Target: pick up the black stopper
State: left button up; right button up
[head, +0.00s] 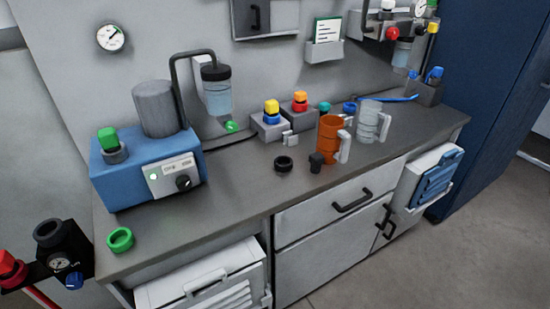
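A small black stopper (316,162), wider at its top, stands upright on the grey countertop (230,190) near its front edge. It is just left of and in front of an orange jug (329,138), and I cannot tell whether they touch. A black ring (283,164) lies on the counter to the stopper's left. Neither of my grippers shows in the head view.
A blue machine (125,180) with a grey cylinder stands at left, a green ring (120,239) in front of it. Grey blocks with coloured caps (271,112) stand behind the stopper. A grey jug (368,122) is at right. The counter between machine and black ring is clear.

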aim_at(317, 159)
jog(key=i+l+u, duration=0.15)
jog(key=l+u, duration=0.85)
jog(key=l, duration=0.2)
